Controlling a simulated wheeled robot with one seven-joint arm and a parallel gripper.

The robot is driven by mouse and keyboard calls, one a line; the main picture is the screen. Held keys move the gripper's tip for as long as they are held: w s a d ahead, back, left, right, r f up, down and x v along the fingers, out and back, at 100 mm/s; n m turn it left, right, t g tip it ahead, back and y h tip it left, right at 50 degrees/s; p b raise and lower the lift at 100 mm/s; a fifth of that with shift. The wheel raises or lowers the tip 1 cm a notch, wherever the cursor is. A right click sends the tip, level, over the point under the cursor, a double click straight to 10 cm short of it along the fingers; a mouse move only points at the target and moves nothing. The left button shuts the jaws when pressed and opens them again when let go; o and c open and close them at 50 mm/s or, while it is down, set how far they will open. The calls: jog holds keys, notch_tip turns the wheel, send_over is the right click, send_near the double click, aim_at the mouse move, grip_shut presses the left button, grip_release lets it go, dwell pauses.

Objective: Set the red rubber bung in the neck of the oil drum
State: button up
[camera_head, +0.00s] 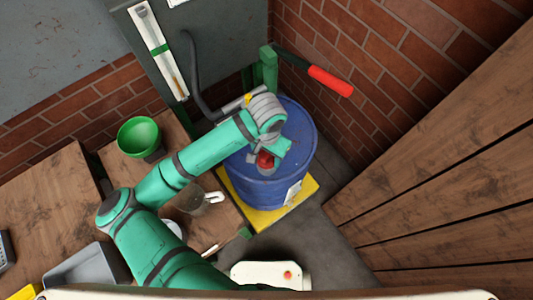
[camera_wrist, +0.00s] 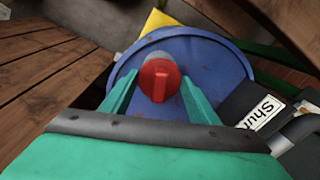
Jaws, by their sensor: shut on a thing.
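The blue oil drum (camera_head: 301,128) stands upright on a yellow base in the head view. Its round blue top (camera_wrist: 208,67) fills the middle of the wrist view. The red rubber bung (camera_wrist: 160,80) is between the two green fingers of my gripper (camera_wrist: 158,92). The bung also shows in the head view (camera_head: 265,160), over the front part of the drum top. My gripper (camera_head: 268,158) is shut on it.
A green funnel (camera_head: 139,136) and a clear jug (camera_head: 194,200) are on the wooden bench left of the drum. A wooden plank wall (camera_head: 440,170) stands to the right.

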jog(key=shift+f, duration=0.75)
dwell(0.8)
jog(key=o, duration=1)
notch_tip(320, 180, up, 11)
jog(key=shift+f, duration=0.1)
jog(key=shift+w, duration=0.1)
